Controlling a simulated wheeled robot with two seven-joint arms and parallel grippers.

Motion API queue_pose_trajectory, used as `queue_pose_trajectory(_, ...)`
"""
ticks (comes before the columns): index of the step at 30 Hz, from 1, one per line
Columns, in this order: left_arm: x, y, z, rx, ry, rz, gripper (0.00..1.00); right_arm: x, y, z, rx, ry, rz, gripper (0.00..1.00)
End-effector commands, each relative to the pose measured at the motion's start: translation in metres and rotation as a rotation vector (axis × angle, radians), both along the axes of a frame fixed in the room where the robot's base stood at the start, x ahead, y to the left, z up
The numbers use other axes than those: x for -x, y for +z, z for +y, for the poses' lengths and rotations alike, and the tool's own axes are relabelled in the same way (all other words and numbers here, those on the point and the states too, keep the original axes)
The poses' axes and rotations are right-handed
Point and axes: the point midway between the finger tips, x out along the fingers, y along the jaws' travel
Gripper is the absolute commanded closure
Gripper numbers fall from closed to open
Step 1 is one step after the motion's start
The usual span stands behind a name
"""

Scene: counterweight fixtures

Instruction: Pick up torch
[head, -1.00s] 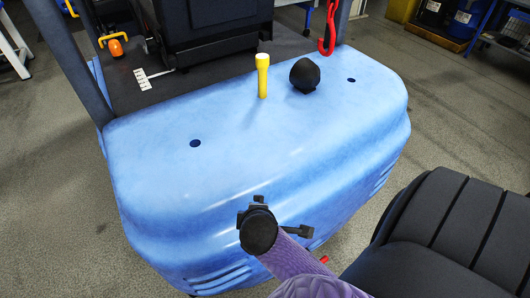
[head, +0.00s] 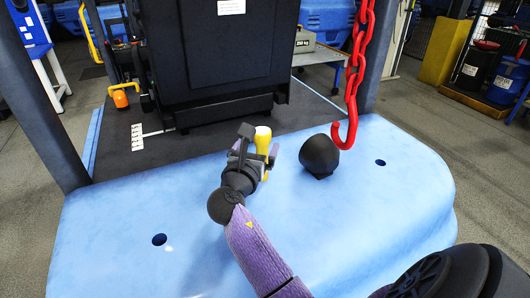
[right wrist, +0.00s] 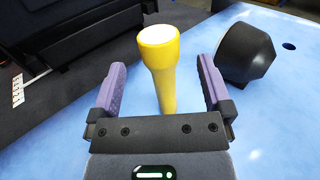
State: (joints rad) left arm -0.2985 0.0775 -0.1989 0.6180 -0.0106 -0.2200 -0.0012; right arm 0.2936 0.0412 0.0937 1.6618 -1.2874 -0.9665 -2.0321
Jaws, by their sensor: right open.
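The yellow torch (head: 263,140) stands upright on the blue counterweight (head: 330,220), with its pale head at the top. In the head view my right gripper (head: 257,158) partly covers it. The right wrist view shows the torch (right wrist: 161,75) between the two purple fingers of the open right gripper (right wrist: 162,92), with a visible gap on each side. The torch's lower end is hidden behind the gripper body in that view. My left gripper is not in view.
A black rounded knob (head: 320,154) stands just right of the torch, also in the right wrist view (right wrist: 245,52). A red chain with a hook (head: 352,95) hangs beyond it. A black block-like body (head: 208,60) stands behind. The counterweight's right side is clear.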

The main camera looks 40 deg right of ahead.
Motion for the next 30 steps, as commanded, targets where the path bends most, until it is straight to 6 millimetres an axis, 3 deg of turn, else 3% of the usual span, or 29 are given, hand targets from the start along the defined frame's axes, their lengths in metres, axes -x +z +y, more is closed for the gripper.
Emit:
queue_pose_trajectory(9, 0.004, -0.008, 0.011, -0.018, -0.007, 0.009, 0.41, -0.030, -0.001, -0.048, -0.003, 0.000, -0.001, 0.00)
queue_pose_trajectory(17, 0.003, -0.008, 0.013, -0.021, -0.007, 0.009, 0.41, -0.035, 0.000, -0.055, -0.006, 0.002, -0.002, 0.00)
queue_pose_trajectory(20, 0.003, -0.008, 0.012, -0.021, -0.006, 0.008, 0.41, -0.035, 0.000, -0.054, -0.006, 0.002, -0.002, 0.17)
queue_pose_trajectory(30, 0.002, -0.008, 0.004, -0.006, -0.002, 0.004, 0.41, -0.035, 0.000, -0.054, -0.006, 0.002, -0.002, 0.89)
